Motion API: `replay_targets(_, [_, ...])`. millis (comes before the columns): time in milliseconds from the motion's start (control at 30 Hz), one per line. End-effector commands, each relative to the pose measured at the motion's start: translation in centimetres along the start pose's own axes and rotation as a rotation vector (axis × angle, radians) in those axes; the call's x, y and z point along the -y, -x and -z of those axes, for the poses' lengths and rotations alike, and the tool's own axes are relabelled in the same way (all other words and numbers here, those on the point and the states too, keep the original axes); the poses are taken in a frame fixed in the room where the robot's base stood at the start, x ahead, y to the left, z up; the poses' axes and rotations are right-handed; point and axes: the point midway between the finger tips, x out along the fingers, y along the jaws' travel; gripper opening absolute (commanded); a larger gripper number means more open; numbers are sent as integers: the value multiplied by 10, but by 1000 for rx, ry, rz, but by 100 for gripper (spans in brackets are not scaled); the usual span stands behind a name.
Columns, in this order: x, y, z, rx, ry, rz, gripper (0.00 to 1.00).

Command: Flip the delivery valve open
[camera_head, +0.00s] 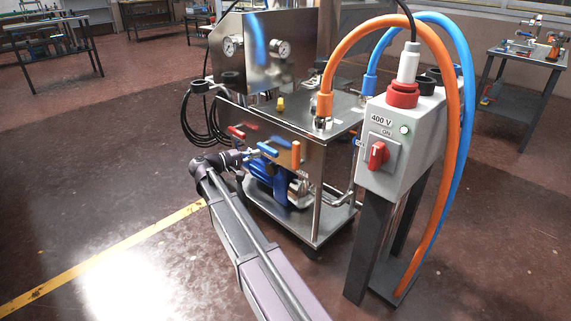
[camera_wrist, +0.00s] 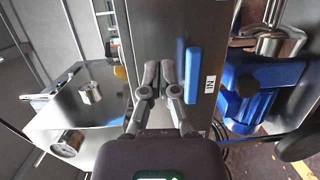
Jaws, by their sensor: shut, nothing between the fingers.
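In the head view, the steel skid's front panel carries a red lever (camera_head: 237,131), a blue lever (camera_head: 268,149) and an orange lever (camera_head: 296,154). The red and blue levers lie roughly sideways; the orange one stands upright. No readable label shows which is the delivery valve. My gripper (camera_head: 257,153) is at the panel, close to the blue lever. In the wrist view, the blue lever (camera_wrist: 191,75) stands just right of my gripper (camera_wrist: 158,78), beside an "IN" label (camera_wrist: 210,85). The fingers are shut and empty; contact with the lever cannot be told.
A blue pump (camera_head: 268,184) sits below the panel. Two gauges (camera_head: 233,46) (camera_head: 282,49) are on the upper panel. A 400 V switch box (camera_head: 400,135) with orange and blue hoses (camera_head: 450,120) stands right of the skid. The floor to the left is clear.

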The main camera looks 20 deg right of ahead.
Motion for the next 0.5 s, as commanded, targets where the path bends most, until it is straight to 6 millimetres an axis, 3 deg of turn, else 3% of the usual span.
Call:
replay_targets(33, [7,0,5,-1,0,-16,0])
replay_targets(500, [5,2,9,-3,0,-54,0])
